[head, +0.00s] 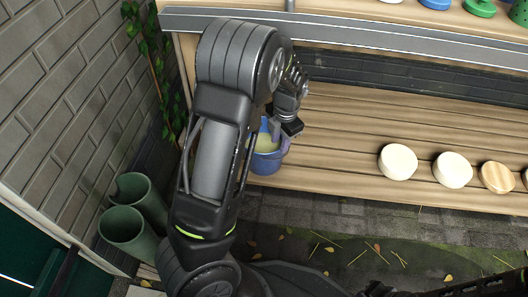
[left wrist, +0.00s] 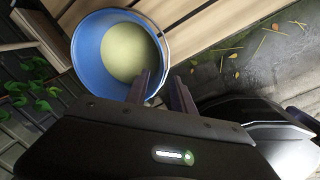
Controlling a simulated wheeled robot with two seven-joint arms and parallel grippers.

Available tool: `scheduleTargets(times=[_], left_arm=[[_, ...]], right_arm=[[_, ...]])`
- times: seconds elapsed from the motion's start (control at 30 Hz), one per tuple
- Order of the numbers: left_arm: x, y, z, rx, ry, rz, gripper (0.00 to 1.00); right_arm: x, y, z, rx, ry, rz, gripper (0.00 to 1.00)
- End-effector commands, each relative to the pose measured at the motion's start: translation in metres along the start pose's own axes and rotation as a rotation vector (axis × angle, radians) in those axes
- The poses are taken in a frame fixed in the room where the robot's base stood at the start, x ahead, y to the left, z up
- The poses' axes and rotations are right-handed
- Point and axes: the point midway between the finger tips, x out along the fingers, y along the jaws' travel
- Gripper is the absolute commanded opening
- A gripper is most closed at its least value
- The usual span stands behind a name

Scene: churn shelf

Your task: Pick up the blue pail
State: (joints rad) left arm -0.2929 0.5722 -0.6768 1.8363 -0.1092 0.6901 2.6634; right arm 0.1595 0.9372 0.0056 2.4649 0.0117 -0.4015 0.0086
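The blue pail (head: 266,163) stands on the slatted wooden shelf, partly hidden behind my left arm in the head view. In the left wrist view the pail (left wrist: 88,58) shows its open top, a pale yellow inside and a thin wire handle at its right side. My left gripper (head: 279,136) is at the pail's rim. In the left wrist view its fingers (left wrist: 163,85) are apart, one over the rim's near right side and the other outside it. Whether they touch the pail is unclear. My right gripper does not show.
Several pale round discs (head: 397,162) lie along the shelf to the right. An upper shelf edge (head: 380,38) runs above the pail. Green tubes (head: 128,232) stand at lower left, and a leafy vine (head: 160,75) climbs beside the brick wall.

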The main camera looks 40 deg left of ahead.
Motion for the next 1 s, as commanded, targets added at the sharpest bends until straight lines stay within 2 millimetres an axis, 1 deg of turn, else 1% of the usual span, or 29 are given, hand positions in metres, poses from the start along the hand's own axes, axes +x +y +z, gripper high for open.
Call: scheduleTargets(times=[0.17,0.4,0.67,0.77,0.87,1.0], left_arm=[[0.003,0.000,0.000,0.002,0.001,-0.001,0.30],[0.027,-0.001,-0.001,0.003,0.001,-0.001,0.30],[0.027,0.000,0.000,0.003,0.000,-0.001,0.30],[0.030,0.000,0.000,0.003,0.000,-0.001,0.30],[0.041,0.000,-0.001,0.003,0.001,-0.001,0.30],[0.063,0.000,-0.002,0.001,0.001,-0.002,0.30]], right_arm=[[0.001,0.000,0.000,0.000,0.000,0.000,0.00],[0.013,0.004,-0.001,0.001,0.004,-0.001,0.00],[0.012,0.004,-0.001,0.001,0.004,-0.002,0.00],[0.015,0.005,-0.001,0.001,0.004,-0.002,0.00],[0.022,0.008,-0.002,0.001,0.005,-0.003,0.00],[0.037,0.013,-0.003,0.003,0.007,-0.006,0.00]])
